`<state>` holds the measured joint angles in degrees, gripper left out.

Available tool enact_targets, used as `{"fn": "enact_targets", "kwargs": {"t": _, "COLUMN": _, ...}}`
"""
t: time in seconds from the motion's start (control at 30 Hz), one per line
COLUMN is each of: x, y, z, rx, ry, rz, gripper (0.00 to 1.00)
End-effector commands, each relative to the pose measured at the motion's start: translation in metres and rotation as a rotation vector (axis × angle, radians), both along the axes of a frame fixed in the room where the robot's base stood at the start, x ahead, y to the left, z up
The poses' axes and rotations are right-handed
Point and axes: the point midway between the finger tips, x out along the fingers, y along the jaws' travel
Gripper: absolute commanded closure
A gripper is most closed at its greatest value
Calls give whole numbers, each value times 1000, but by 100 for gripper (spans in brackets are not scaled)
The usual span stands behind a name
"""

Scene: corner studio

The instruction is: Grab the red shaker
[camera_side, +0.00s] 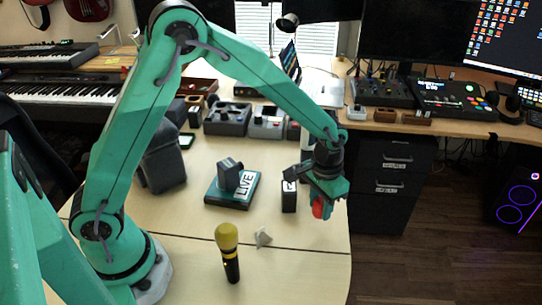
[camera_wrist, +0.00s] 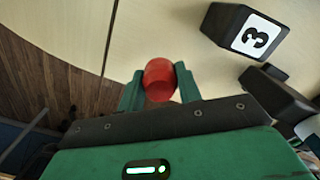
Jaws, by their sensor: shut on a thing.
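The red shaker (camera_wrist: 159,78) is a small, rounded red object. In the wrist view it sits between the two green fingers of my gripper (camera_wrist: 160,90), which are shut on it. In the side view the red shaker (camera_side: 318,208) shows as a red patch under my gripper (camera_side: 322,198), near the right edge of the light wooden table (camera_side: 300,262). Part of the shaker is hidden by the fingers. I cannot tell whether it touches the table.
A black block marked 3 (camera_wrist: 244,37) stands close to my gripper; it shows in the side view too (camera_side: 289,197). A LIVE sign block (camera_side: 246,184) lies left of it. The front right table is clear.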

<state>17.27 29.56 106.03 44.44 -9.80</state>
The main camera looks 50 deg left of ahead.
Motion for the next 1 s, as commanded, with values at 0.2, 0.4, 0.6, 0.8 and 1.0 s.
{"fn": "enact_targets", "kwargs": {"t": 0.2, "x": -26, "y": -24, "z": 24, "rx": -1, "ry": -3, "rz": -5, "gripper": 88}}
{"fn": "enact_targets", "kwargs": {"t": 0.4, "x": -53, "y": -48, "z": 45, "rx": -1, "ry": -3, "rz": -6, "gripper": 88}}
{"fn": "enact_targets", "kwargs": {"t": 0.6, "x": -73, "y": -66, "z": 62, "rx": -1, "ry": -2, "rz": -4, "gripper": 88}}
{"fn": "enact_targets", "kwargs": {"t": 0.8, "x": -85, "y": -76, "z": 70, "rx": 0, "ry": 0, "rz": -2, "gripper": 88}}
{"fn": "enact_targets", "kwargs": {"t": 1.0, "x": -87, "y": -78, "z": 72, "rx": 0, "ry": -1, "rz": 0, "gripper": 88}}
